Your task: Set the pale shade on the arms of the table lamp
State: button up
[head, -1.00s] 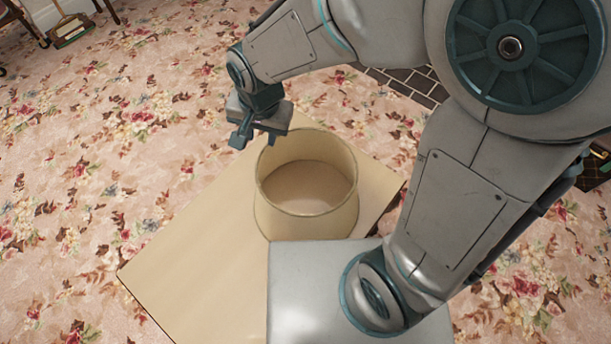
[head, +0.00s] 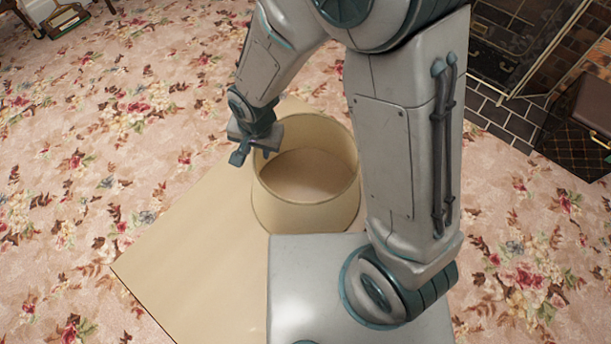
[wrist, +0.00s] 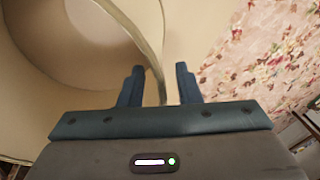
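The pale shade (head: 300,212) is a cream, open-topped drum standing upright on a pale flat board or tabletop (head: 185,265). My gripper (head: 250,160) is at the shade's upper left rim in the head view. In the wrist view my gripper (wrist: 158,76) has its two blue fingers apart, with the edge of the shade (wrist: 131,38) running between them. There seems to be space on both sides of the rim, so the fingers do not look closed on it. The table lamp and its arms are not visible in either current view.
Floral carpet (head: 70,190) surrounds the board, open on the left. A brick fireplace with a dark tiled hearth (head: 490,115) is at the upper right, with a dark case (head: 590,115) beside it. A small rack (head: 65,20) stands far back left.

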jog(key=shift+f, duration=0.5)
grip_shut()
